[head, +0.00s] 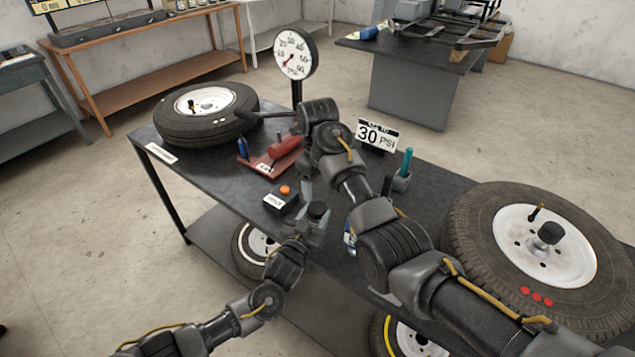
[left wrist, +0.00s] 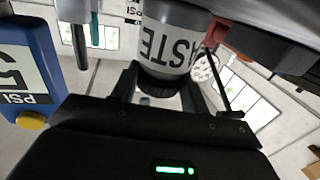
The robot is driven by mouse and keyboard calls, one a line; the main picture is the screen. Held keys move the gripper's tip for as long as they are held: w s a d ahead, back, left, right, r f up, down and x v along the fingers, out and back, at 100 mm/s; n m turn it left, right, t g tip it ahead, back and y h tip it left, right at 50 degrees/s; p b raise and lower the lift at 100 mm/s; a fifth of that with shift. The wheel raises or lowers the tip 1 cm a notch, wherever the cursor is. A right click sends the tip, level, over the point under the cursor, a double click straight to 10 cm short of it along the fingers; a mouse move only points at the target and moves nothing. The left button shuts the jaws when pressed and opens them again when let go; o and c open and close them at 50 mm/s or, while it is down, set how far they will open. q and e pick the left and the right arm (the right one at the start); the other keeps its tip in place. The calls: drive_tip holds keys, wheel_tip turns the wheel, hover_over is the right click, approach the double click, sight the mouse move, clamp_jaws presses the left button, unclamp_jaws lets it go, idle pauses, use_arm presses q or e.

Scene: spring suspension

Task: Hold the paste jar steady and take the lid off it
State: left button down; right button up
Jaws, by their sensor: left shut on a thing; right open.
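The grey paste jar with its upside-down "PASTE" label (left wrist: 170,42) shows in the left wrist view, with its ribbed black lid (left wrist: 157,88) on it. In the head view the black lid (head: 317,208) shows near the table's front edge. The jar stands upright, its body largely hidden by my fingers. My left gripper (head: 314,228) is shut on the jar; its fingers flank the lid and jar top in the left wrist view (left wrist: 160,92). My right gripper (head: 306,182) is open and empty, just above and left of the lid, partly hidden by its own arm.
A button box (head: 283,199) and a red tool (head: 280,155) lie left of the jar. A blue PSI device (left wrist: 25,75) is close by. Tires lie at the table's left (head: 205,128) and right (head: 470,235).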

sight(318, 208)
drive_tip(key=shift+f, duration=4)
drive_tip(key=c, duration=1)
drive_tip(key=n, duration=0.4)
drive_tip(key=o, duration=1.1)
drive_tip(key=shift+c, duration=0.2)
drive_tip(key=shift+r, duration=0.1)
